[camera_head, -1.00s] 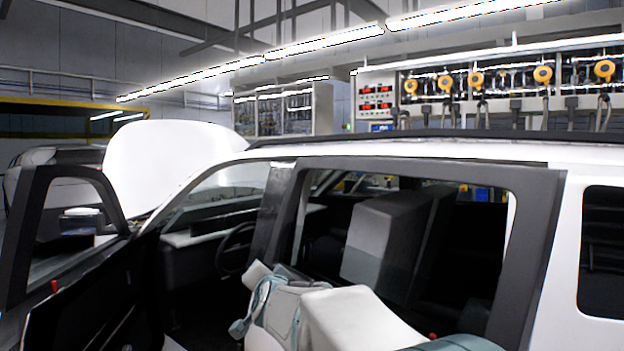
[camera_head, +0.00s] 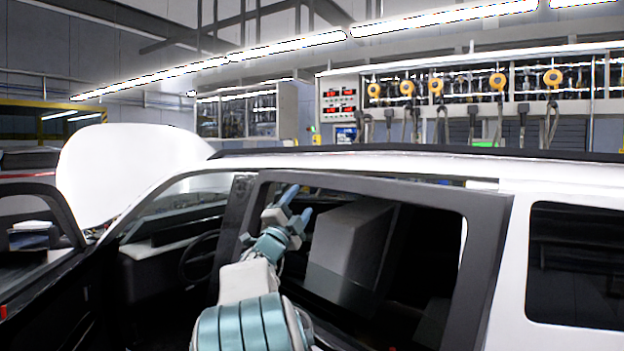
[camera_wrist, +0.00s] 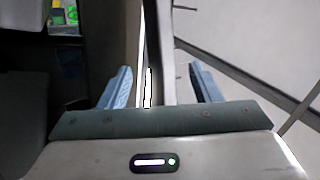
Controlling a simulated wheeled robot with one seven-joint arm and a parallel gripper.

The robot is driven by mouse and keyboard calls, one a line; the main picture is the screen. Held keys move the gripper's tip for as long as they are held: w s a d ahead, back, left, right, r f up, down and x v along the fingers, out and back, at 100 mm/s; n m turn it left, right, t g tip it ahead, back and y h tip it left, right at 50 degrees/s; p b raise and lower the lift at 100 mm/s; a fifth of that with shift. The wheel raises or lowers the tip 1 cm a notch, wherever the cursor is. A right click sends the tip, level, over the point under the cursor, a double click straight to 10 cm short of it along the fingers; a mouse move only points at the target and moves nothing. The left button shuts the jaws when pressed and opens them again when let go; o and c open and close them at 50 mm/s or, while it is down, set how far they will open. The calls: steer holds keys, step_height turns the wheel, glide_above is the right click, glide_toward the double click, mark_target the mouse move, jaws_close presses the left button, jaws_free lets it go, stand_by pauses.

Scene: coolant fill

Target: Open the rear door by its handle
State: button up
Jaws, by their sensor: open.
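The rear door (camera_head: 487,255) of the white car shows in the head view as a dark window frame in the middle and right. Its handle does not show; the lower part of the door is out of frame. I cannot tell whether the door is ajar. My gripper (camera_head: 296,204) is raised in front of the door's upper front corner, its blue fingers apart and empty. In the wrist view my gripper (camera_wrist: 162,86) is open, with a narrow upright edge (camera_wrist: 153,50) seen between the fingers. I cannot tell whether they touch it.
The front door (camera_head: 70,255) stands open at the left, and the white hood (camera_head: 125,175) is raised. A grey box-like shape (camera_head: 350,250) shows through the rear window. A wall rack with yellow reels (camera_head: 437,86) stands behind the car.

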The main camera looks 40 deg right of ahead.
mark_target(312, 185)
steer(key=p+x, duration=0.3)
steer(key=x, duration=0.5)
steer(key=shift+w+d+r+p, duration=0.2)
steer(key=shift+d+p, duration=0.1)
steer(key=shift+p, duration=0.1)
